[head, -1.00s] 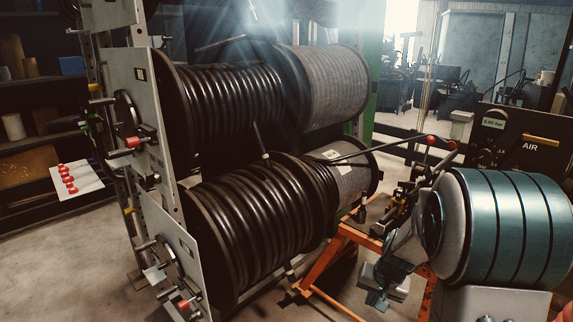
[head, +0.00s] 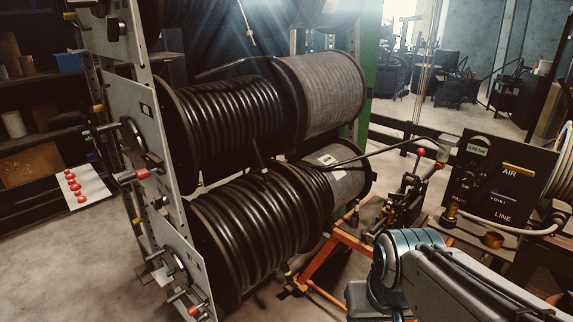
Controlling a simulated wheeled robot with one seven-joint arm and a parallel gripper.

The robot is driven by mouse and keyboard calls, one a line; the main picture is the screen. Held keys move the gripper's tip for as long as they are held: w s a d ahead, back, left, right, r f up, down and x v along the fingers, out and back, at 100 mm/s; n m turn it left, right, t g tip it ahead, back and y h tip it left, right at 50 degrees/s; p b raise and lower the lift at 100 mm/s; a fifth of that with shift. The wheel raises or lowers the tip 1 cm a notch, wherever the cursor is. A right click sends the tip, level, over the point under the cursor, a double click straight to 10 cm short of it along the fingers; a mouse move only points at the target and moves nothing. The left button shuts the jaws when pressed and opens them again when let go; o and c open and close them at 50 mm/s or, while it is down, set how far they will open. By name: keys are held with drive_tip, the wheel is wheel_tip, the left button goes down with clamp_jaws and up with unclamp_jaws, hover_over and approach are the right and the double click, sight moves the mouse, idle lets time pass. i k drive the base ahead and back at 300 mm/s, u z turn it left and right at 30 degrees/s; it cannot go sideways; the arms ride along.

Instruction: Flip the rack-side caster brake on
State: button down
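An orange cart frame (head: 345,240) stands just right of the hose reel rack, with one leg reaching down to the floor beside the lower reel. Small dark parts show at the foot of that leg, but I cannot make out a caster or its brake lever clearly. My arm comes in from the lower right and covers the right part of the cart's base. My gripper does not show; only arm links are in view, cut off by the bottom edge.
The rack holds a lower black hose reel (head: 250,225) and an upper one (head: 225,125), with a grey side plate (head: 135,130). A black air panel (head: 497,180) stands at the right. A lever tool (head: 405,195) sits on the cart.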

sight(292, 286)
drive_tip(key=k, duration=0.65)
drive_tip(key=u, duration=0.55)
drive_tip(key=i, duration=1.75)
drive_tip(key=z, duration=0.9)
